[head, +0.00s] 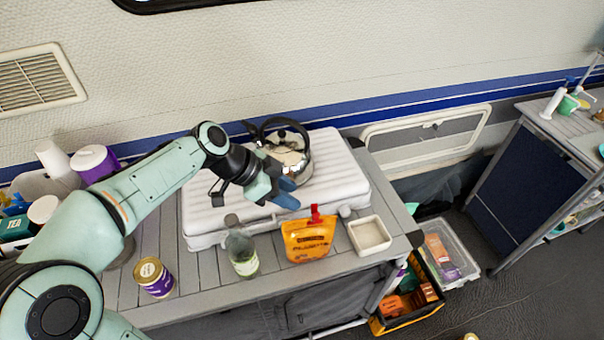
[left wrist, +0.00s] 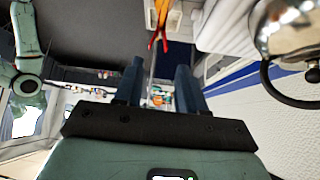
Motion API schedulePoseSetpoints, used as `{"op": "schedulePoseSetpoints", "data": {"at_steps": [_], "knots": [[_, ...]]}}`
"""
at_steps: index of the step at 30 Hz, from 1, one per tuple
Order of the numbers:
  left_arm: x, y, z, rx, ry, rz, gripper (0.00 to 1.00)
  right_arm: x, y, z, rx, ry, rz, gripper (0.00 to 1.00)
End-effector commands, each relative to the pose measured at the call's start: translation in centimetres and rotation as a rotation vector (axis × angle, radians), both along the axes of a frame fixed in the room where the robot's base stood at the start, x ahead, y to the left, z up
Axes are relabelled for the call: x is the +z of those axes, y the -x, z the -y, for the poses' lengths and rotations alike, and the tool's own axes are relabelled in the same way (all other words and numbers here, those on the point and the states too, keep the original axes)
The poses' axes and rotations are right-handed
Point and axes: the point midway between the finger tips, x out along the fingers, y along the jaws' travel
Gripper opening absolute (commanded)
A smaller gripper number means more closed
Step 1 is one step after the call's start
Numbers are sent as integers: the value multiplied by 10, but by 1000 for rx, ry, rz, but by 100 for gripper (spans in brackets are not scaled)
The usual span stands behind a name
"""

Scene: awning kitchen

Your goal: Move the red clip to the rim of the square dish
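The red clip (head: 315,214) sits on the top edge of an orange pouch (head: 307,240) that stands on the grey table. The clip also shows in the left wrist view (left wrist: 157,41), ahead of the fingers. The square dish (head: 388,242) is white and shallow, just right of the pouch. My left gripper (head: 287,194) is above the white ribbed case, up and left of the clip and apart from it. Its two blue fingers (left wrist: 159,82) are spread in the left wrist view with nothing between them. My right gripper is not in view.
A shiny kettle (head: 290,155) stands on the white ribbed case (head: 345,190), close behind my left gripper. A clear bottle (head: 241,250) stands left of the pouch, and a purple tin (head: 153,277) farther left. Crates stand on the floor beyond the table's right edge.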

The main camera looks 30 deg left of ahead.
Motion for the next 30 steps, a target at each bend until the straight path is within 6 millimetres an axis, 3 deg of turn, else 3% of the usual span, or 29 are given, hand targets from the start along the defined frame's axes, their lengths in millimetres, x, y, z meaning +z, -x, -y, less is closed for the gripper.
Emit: {"op": "schedulePoseSetpoints", "data": {"at_steps": [14,18,30], "knots": [[-40,-20,23,-2,0,-6,40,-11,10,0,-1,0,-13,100],[-54,-27,30,-2,0,-5,40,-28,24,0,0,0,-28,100],[-63,-36,37,0,0,-2,40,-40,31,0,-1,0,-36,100]]}}
